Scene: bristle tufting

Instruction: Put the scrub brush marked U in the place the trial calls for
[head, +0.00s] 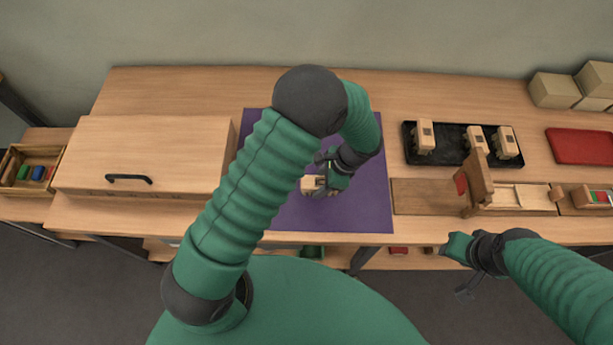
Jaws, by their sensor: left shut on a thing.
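My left gripper (328,174) is shut on a scrub brush (309,186), a pale wooden block with a small dark mark. It holds the brush over the purple mat (355,210); the gripper hides part of it, and I cannot tell whether it touches the mat. Three similar wooden blocks with dark marks stand on the black tray (449,156) at the right: one at its left end (424,136) and two at its right. The letters are too small to read. My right gripper (452,250) is by the table's front edge, away from the brushes; its jaw opening is unclear.
A wooden box with a black handle (128,179) stands left of the mat. A wooden fixture with an upright board (478,184) lies in front of the black tray. A red tray (585,146) is at far right. Small bins with coloured pieces sit at both ends.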

